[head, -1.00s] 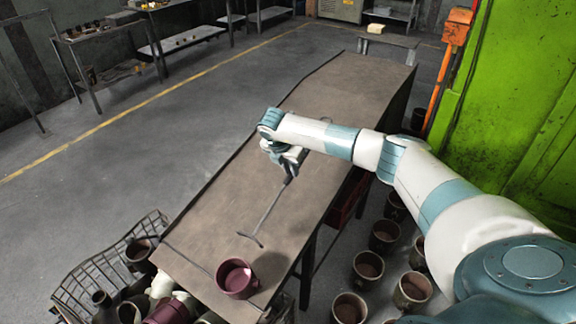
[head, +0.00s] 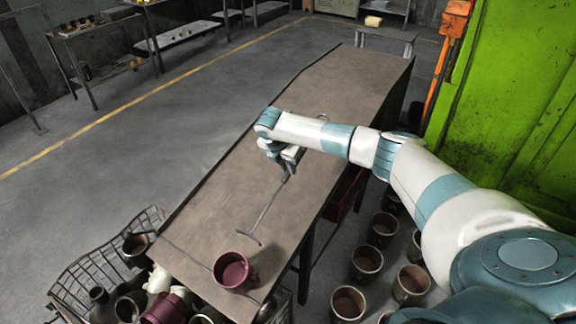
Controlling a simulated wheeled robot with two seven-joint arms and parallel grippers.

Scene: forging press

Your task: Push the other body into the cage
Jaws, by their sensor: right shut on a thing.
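A dark red cup-like body (head: 231,271) stands upright on the near end of the brown table (head: 335,95). The wire cage (head: 72,283) is below the table's near left edge and holds several bodies, one of them dark red (head: 165,308). My right gripper (head: 287,172) is shut on the handle of a thin metal rod tool (head: 268,205). The tool's crossbar end is near the table top, just beyond the standing body and apart from it. My left gripper is not in view.
Several brown pots (head: 367,262) stand on the floor right of the table. A green machine (head: 514,110) is at the right. Side tables (head: 100,30) stand at the back left.

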